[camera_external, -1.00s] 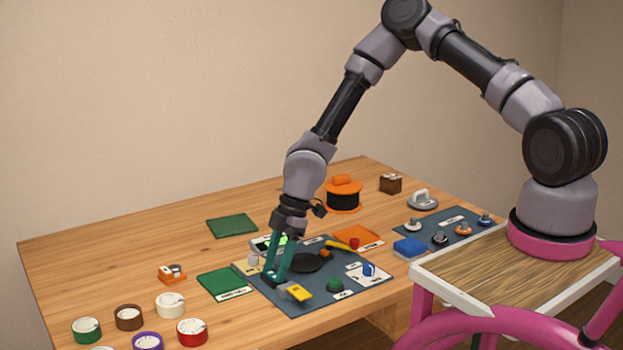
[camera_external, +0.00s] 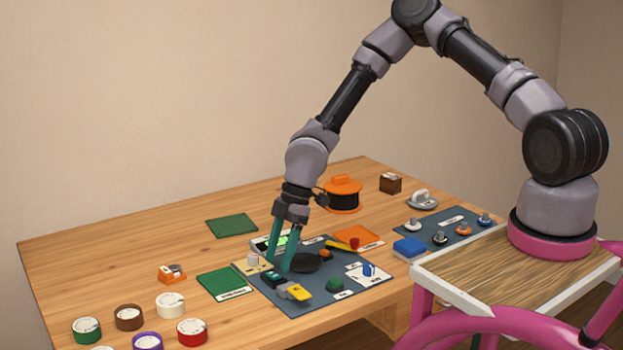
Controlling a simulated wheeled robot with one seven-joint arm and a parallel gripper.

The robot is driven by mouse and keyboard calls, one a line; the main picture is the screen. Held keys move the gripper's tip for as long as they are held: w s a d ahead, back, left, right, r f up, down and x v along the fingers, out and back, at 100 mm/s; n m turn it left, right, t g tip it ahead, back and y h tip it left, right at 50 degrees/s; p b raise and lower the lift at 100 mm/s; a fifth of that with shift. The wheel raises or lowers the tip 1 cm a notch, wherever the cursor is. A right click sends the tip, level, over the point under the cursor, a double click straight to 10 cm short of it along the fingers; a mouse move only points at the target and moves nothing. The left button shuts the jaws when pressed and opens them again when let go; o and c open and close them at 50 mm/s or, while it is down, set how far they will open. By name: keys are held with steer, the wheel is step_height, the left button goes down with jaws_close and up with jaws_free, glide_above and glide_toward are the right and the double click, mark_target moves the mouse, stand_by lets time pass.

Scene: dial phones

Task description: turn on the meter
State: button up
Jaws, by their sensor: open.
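The meter seems to be the pale grey device (camera_external: 260,246) at the back left edge of the blue-grey mat; a bright green patch shows on it, partly hidden by my fingers. My gripper (camera_external: 280,267) points down with its two teal fingers apart and nothing between them. Its tips are just above a small dark block with a teal top (camera_external: 272,280) and left of a black round disc (camera_external: 304,263). Whether a fingertip touches the block, I cannot tell.
Green pads (camera_external: 220,282) and tape rolls (camera_external: 170,305) lie left. An orange-black spool (camera_external: 343,194) stands behind. The table's back left is clear.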

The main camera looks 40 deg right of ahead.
steer(key=v, duration=0.8)
steer(key=shift+r, duration=0.3)
steer(key=shift+d, duration=0.1)
steer(key=s+d+r+m+t+h, duration=0.2)
steer(key=d+r+m, duration=0.3)
steer(key=d+r, duration=0.5)
steer(key=s+d+r+m+t+h, duration=0.1)
steer(key=s+d+r+m+h, duration=0.3)
steer(key=d+r, duration=0.6)
steer(key=s+d+r+m+t+y, duration=0.1)
steer(key=s+d+r+m+t, duration=0.1)
steer(key=s+r+m, duration=0.4)
steer(key=s+d+r+m+t+y, duration=0.2)
steer(key=s+d+r+m, duration=0.1)
steer(key=s+r+m, duration=0.4)
step_height(320, 180, up, 5)
steer(key=s, duration=0.2)
steer(key=shift+s+t+y, duration=0.3)
steer(key=shift+s+t, duration=0.1)
steer(key=shift+f, duration=0.1)
